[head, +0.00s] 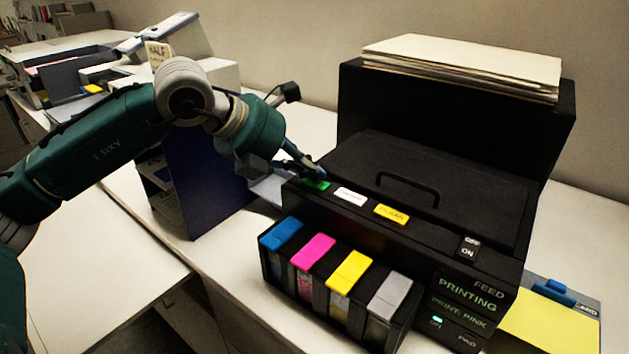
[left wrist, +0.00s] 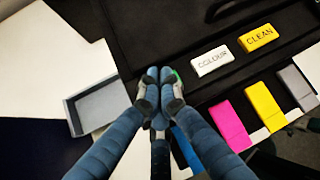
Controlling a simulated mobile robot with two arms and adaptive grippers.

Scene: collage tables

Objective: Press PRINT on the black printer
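The black printer (head: 440,150) stands on the white table, with paper stacked on its rear feeder. Along its front top edge are a green button (head: 315,185), a white button (head: 350,197) and a yellow button (head: 391,213). In the left wrist view the white one reads COLOUR (left wrist: 211,61) and the yellow one CLEAN (left wrist: 259,39). My left gripper (head: 312,170) has its fingertips together at the green button, holding nothing. In the left wrist view the fingers (left wrist: 159,76) mostly cover the green button, so its label is hidden and contact cannot be told. My right gripper is not seen.
Blue, magenta, yellow and grey ink tanks (head: 311,250) sit at the printer's front. An ON/OFF switch (head: 468,246) and a panel with lit PRINTING text (head: 467,293) are at its right. A dark blue stand (head: 200,185) is to the left. A yellow pad (head: 548,322) lies at right.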

